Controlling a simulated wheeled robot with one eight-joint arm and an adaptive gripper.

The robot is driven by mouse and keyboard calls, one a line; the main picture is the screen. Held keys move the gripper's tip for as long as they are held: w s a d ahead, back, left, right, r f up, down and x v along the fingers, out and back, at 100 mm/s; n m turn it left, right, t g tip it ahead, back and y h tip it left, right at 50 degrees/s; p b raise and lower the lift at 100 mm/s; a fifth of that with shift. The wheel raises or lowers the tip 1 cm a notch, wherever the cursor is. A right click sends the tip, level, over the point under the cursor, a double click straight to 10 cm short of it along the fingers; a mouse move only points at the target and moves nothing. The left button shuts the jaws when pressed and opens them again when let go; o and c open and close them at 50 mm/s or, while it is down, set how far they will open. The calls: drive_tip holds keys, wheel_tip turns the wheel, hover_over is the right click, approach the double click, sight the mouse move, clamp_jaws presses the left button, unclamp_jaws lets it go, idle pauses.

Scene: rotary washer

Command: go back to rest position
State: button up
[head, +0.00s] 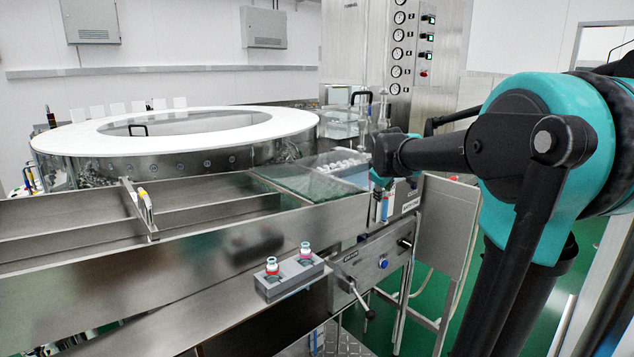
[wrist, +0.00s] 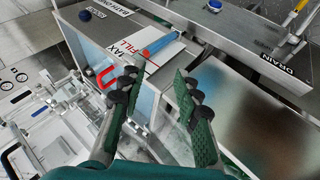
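My gripper (wrist: 156,76) is open in the wrist view. Its two dark green fingers stand apart, and I see nothing held between them. Behind the fingers are a metal panel with a "MAX FILL" label (wrist: 128,50) and a blue strip. In the head view my teal and black arm reaches in from the right. The gripper end is near the right end of the steel washer conveyor, mostly hidden behind the wrist link, so its fingers cannot be made out there.
A grey block (head: 290,283) with two small vials, one red-banded (head: 272,266) and one pink-banded (head: 306,251), sits on the front ledge. The round white-rimmed washer (head: 85,138) stands behind. A steel gauge cabinet (head: 364,40) rises at the back. A lever (head: 360,296) sticks out in front.

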drive_tip(key=s+a+f+m+g+y, duration=0.1)
drive_tip(key=s+f+m, duration=0.3)
drive_tip(key=s+f, duration=0.9)
drive_tip(key=s+a+f+m+g+y, duration=0.1)
drive_tip(key=s+f+m, duration=0.3)
drive_tip(key=s+f, duration=0.9)
drive_tip(key=s+g, duration=0.1)
drive_tip(key=s, duration=0.5)
drive_tip(key=shift+s+m+g, duration=0.25)
drive_tip(key=shift+m+g, duration=0.05)
drive_tip(key=shift+g, duration=0.1)
drive_tip(key=shift+d+r, duration=0.1)
